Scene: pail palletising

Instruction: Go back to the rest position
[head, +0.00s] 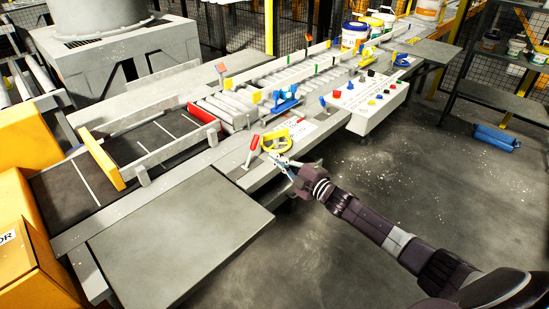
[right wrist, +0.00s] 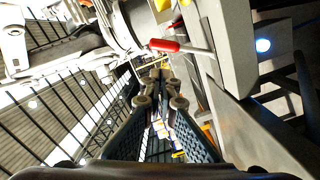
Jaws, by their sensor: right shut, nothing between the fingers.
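My right gripper (head: 284,166) is shut and empty. It hangs at the near edge of the conveyor line, close to a yellow handwheel (head: 276,141) and a red-handled lever (head: 254,143). In the right wrist view its fingertips (right wrist: 160,85) are together with nothing between them. The red lever handle (right wrist: 164,45) shows just beyond the fingertips there, apart from them in the picture. My right arm reaches in from the lower right of the head view. My left gripper is not in view.
A roller conveyor (head: 231,107) runs to the back, with pails (head: 355,36) at its far end. A white control box (head: 366,102) juts out at right. A grey platform (head: 180,240) lies at front left. The floor (head: 450,185) at right is mostly open.

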